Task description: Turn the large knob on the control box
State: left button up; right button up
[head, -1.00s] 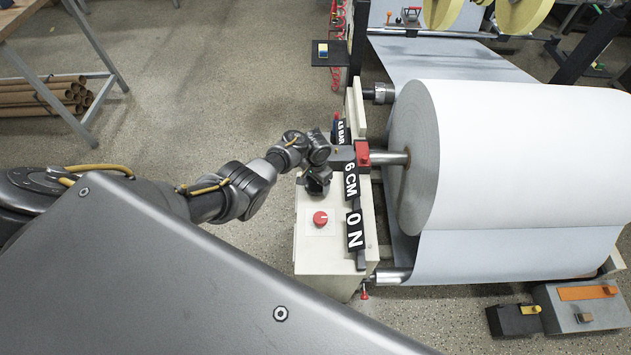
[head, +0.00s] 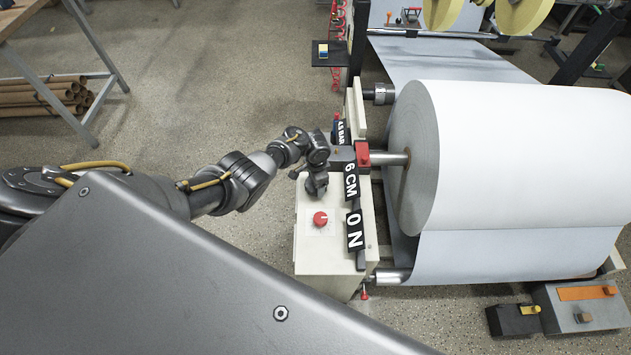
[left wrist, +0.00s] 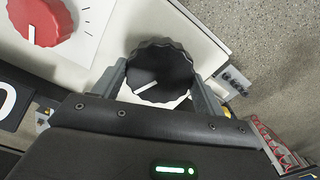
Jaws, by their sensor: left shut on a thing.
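The control box (head: 311,258) is a cream-white cabinet beside the paper roll, with a red knob (head: 320,219) on its top. The large knob is black with a ribbed edge and a white pointer mark; it shows in the left wrist view (left wrist: 160,66). My left gripper (left wrist: 160,82) is shut on the black knob, one finger on each side of its rim. In the head view my left gripper (head: 315,187) hides most of that knob. The red knob also shows at the upper left of the wrist view (left wrist: 42,25). My right gripper is not in view.
Black display plates reading "6 CM" (head: 351,183) and "0 N" (head: 355,231) stand along the box's right edge. A large white paper roll (head: 520,150) on a metal shaft is close to the right. Open floor (head: 230,80) lies to the left.

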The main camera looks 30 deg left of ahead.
pick_arm(q)
jog(key=m, duration=0.5)
jog(key=shift+f+m+b, duration=0.1)
jog(key=shift+m+b, duration=0.2)
jog(key=shift+b, duration=0.1)
jog(key=shift+m+b, duration=0.5)
jog(key=shift+m, duration=1.6)
jog(key=o, duration=1)
jog(key=shift+c, duration=0.2)
notch_tip(320, 180, up, 11)
jog(key=p, duration=0.4)
